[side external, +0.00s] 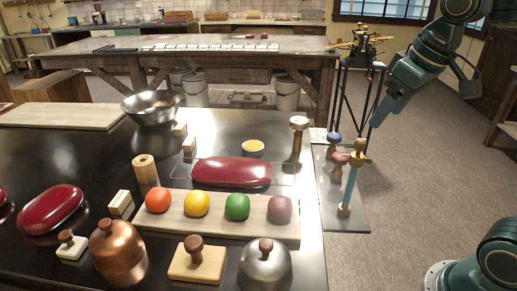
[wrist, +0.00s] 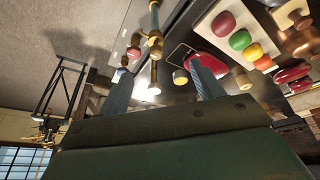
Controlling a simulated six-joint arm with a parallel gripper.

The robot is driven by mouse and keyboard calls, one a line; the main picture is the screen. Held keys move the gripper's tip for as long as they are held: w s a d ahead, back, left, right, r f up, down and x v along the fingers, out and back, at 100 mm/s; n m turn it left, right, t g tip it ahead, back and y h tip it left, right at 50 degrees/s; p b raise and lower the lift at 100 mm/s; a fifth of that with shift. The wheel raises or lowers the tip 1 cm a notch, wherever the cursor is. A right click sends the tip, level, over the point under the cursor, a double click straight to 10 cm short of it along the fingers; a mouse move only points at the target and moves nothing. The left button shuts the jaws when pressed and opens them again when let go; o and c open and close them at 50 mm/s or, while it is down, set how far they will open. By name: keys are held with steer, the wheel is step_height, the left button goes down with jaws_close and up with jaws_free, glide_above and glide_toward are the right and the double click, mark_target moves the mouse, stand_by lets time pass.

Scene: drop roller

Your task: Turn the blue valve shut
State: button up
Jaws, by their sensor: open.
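The blue valve (side external: 334,138) is a small blue knob on the grey plate at the table's right edge, close to a red knob (side external: 340,158). In the wrist view, a small bluish knob (wrist: 121,71) shows by the left fingertip and is partly hidden by it. My gripper (side external: 376,122) is above and to the right of the knobs in the side view, apart from them. In the wrist view its two blue fingers (wrist: 158,70) are spread with nothing held between them. The valve's handle angle is too small to read.
A teal post with brass fittings (side external: 350,187) stands beside the knobs. A tall wooden peg with a pale top (side external: 298,140) is to their left. A red oblong case (side external: 231,172) and a board with coloured balls (side external: 218,217) lie on the dark table.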

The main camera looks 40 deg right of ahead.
steer(key=w+d+r+g, duration=0.1)
steer(key=w+d, duration=0.3)
steer(key=w, duration=0.4)
steer(key=g, duration=0.3)
glide_above(335, 134)
step_height(335, 134, down, 10)
steer(key=shift+a+r, duration=0.1)
steer(key=shift+r, duration=0.1)
steer(key=shift+f, duration=0.2)
step_height(335, 134, down, 14)
steer(key=shift+r, duration=0.25)
steer(key=c, duration=1)
